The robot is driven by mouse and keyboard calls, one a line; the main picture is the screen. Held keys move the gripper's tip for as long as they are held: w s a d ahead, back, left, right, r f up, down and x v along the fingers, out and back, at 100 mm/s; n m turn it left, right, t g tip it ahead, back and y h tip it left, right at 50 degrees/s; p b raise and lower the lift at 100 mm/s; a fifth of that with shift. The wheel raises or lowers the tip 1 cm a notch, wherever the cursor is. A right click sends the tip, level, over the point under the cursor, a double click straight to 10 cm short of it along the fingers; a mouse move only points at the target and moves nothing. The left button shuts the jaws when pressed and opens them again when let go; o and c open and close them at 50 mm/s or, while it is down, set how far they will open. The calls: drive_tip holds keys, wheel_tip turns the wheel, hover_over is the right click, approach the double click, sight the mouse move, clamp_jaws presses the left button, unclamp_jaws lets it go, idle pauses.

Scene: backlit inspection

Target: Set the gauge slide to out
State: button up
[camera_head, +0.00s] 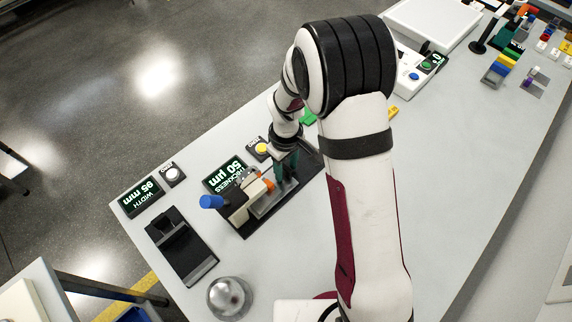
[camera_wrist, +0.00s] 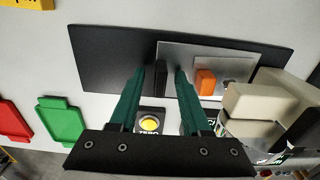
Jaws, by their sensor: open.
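The gauge is a black base (camera_head: 308,165) carrying a grey metal plate (camera_head: 262,206), a beige block (camera_head: 236,207) and an orange block (camera_head: 268,185). In the wrist view the grey plate (camera_wrist: 225,57) lies on the black base (camera_wrist: 110,55), with the orange block (camera_wrist: 205,81) right of the fingers. A small upright black piece (camera_wrist: 161,78) stands at the plate's left end; I cannot tell for certain that it is the slide's handle. My gripper (camera_wrist: 160,71), with green fingers, is open, and this piece appears between the fingers. In the head view my gripper (camera_head: 283,178) is over the gauge.
A blue knob (camera_head: 211,201) sticks out at the gauge's left. A thickness display (camera_head: 224,175) and yellow button (camera_head: 261,148) stand behind. A black fixture (camera_head: 182,247) and shiny dome (camera_head: 229,297) are left. Red (camera_wrist: 14,121) and green (camera_wrist: 60,120) trays show in the wrist view.

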clamp_jaws()
idle(1.4)
